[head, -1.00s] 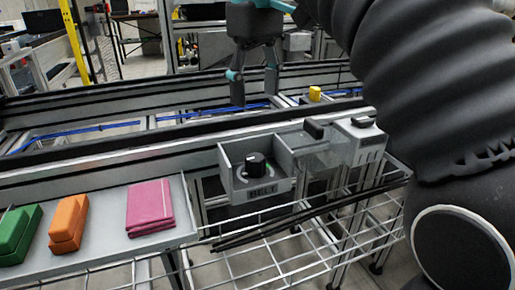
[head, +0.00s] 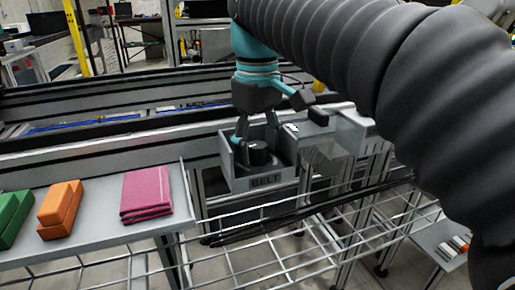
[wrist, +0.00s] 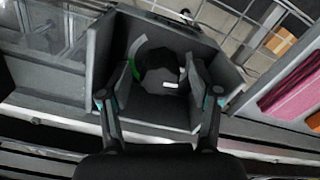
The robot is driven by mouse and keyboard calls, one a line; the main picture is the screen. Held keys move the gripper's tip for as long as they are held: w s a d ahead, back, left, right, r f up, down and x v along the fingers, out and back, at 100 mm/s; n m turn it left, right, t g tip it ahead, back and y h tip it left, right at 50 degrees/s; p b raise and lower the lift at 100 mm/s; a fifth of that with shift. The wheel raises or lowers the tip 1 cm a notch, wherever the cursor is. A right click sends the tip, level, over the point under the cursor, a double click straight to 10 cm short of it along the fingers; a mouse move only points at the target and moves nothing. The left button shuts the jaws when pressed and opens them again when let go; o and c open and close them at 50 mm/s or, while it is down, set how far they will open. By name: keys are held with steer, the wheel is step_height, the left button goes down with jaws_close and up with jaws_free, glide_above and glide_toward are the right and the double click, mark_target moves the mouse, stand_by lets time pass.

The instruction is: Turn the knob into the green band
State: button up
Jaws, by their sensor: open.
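The black knob (head: 258,156) sits inside an open-topped grey box (head: 226,165) labelled BELT. In the wrist view, the knob (wrist: 161,69) has a white pointer mark on its lower right part. The green band (wrist: 136,69) shows on the dial at the knob's left, so the pointer is away from it. My gripper (head: 256,137) reaches down into the box from above. In the wrist view, its fingers (wrist: 160,72) are spread on either side of the knob, with small gaps apparent. Contact cannot be told for certain.
The box walls stand close around the fingers. A clear cover and grey housing (head: 345,128) adjoin the box at right. A shelf at left holds a pink cloth (head: 146,193), an orange block (head: 60,208) and a green block (head: 12,215). A wire rack (head: 300,240) lies in front.

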steer(key=shift+f, duration=0.1)
steer(key=c, duration=1.1)
steer(key=shift+c, duration=0.2)
steer(key=shift+m, duration=0.3)
